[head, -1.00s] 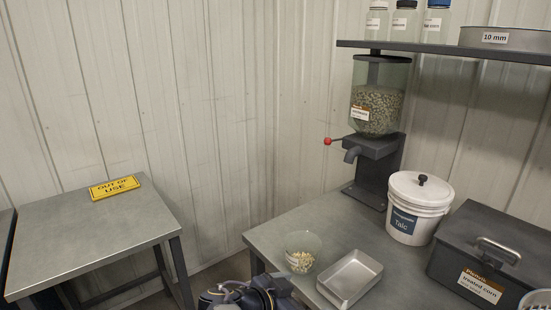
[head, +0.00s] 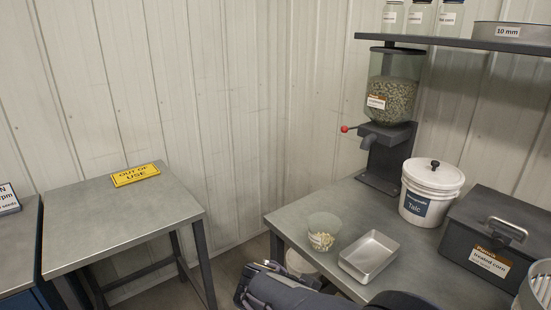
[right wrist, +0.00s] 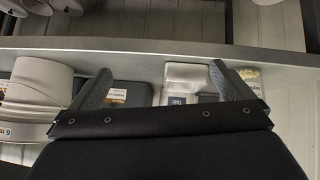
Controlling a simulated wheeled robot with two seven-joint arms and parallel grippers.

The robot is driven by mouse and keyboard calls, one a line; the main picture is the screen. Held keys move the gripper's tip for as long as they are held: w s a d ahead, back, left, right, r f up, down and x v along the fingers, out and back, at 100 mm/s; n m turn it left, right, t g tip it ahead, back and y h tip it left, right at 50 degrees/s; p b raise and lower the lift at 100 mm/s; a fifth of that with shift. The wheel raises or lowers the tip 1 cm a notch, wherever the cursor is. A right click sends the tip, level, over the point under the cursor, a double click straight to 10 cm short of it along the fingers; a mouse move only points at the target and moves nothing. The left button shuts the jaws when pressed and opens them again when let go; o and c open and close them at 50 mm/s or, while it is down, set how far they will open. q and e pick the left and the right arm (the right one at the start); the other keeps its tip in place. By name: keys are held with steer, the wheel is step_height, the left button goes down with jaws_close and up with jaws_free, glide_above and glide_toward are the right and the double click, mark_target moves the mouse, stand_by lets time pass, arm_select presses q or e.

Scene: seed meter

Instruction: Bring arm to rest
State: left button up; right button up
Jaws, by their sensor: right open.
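My right gripper (right wrist: 162,78) shows in the right wrist view with its two grey fingers wide apart and nothing between them. Beyond the fingers are a bench edge and labelled containers. In the head view, a dark grey arm part of mine (head: 285,290) is at the bottom edge, in front of the bench; no fingers can be made out there. My left gripper is not in view.
The right bench (head: 300,208) holds a clear cup of seeds (head: 323,232), a metal tray (head: 369,256), a seed hopper (head: 391,100), a Talc bucket (head: 429,192) and a dark box (head: 495,235). A shelf (head: 450,41) is above. The left table (head: 120,222) bears an OUT OF USE sign (head: 135,174).

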steer(key=s+d+n+g+y, duration=0.3)
steer(key=s+d+g+y, duration=0.1)
steer(key=s+d+y, duration=0.45)
steer(key=s+d+r+n+t+y, duration=0.2)
steer(key=s+r+n+t, duration=0.3)
steer(key=s, duration=0.6)
steer(key=shift+d+y+p, duration=0.2)
steer(key=shift+y+p, duration=0.2)
steer(key=shift+y, duration=0.25)
